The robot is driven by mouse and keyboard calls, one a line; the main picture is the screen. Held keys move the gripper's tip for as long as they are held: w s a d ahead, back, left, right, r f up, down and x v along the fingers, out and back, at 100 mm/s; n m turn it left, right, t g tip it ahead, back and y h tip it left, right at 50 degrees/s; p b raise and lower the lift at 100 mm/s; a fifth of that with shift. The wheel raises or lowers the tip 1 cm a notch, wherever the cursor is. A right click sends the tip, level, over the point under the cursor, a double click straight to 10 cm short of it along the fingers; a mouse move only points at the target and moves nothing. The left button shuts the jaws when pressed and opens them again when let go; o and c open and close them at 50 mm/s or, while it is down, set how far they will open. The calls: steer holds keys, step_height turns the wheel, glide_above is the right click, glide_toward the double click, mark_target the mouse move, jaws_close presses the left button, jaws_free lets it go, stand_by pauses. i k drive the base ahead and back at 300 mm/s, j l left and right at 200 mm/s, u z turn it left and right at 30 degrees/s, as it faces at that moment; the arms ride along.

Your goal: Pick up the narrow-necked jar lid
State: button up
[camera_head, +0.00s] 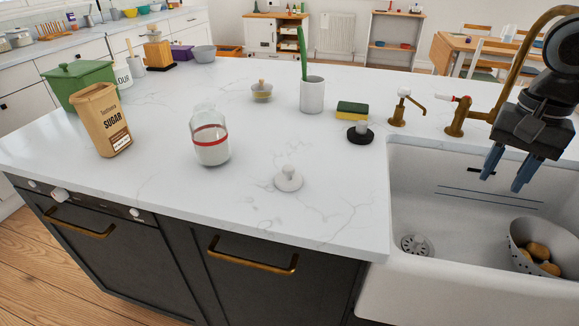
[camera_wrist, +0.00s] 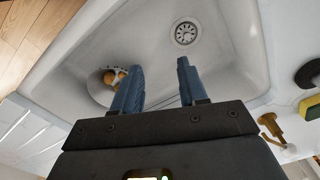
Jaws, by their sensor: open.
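A round white lid (camera_head: 289,179) with a knob on top lies on the white marble counter, near its front edge. A clear glass jar (camera_head: 210,148) with a narrower neck and a red band stands to its left, with white contents inside; the lid is apart from it. My gripper (camera_head: 504,181) is over the sink at the right, well away from the lid. Its two blue fingers are apart and empty. In the wrist view my gripper (camera_wrist: 160,66) points into the sink, and neither lid nor jar shows there.
A black disc with a pale knob (camera_head: 360,133), a sponge (camera_head: 352,109), a white vase (camera_head: 312,95) and a small lidded jar (camera_head: 261,91) stand behind the lid. Brass taps (camera_head: 457,117) rise behind the sink (camera_head: 440,230). A colander (camera_head: 520,240) sits in it. The counter around the lid is clear.

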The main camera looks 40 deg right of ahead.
mark_target(287, 180)
steer(key=i+j+z, duration=0.2)
steer(key=i+j, duration=0.2)
steer(key=j, duration=0.2)
steer(key=i+j+z, duration=0.1)
steer(key=j, duration=0.25)
steer(key=i+j+z, duration=0.1)
steer(key=i+j, duration=0.15)
steer(key=i+j+z, duration=0.1)
steer(key=j, duration=0.3)
steer(key=i+j, duration=0.25)
steer(key=j, duration=0.15)
steer(key=i+j+z, duration=0.15)
steer(key=j, duration=0.2)
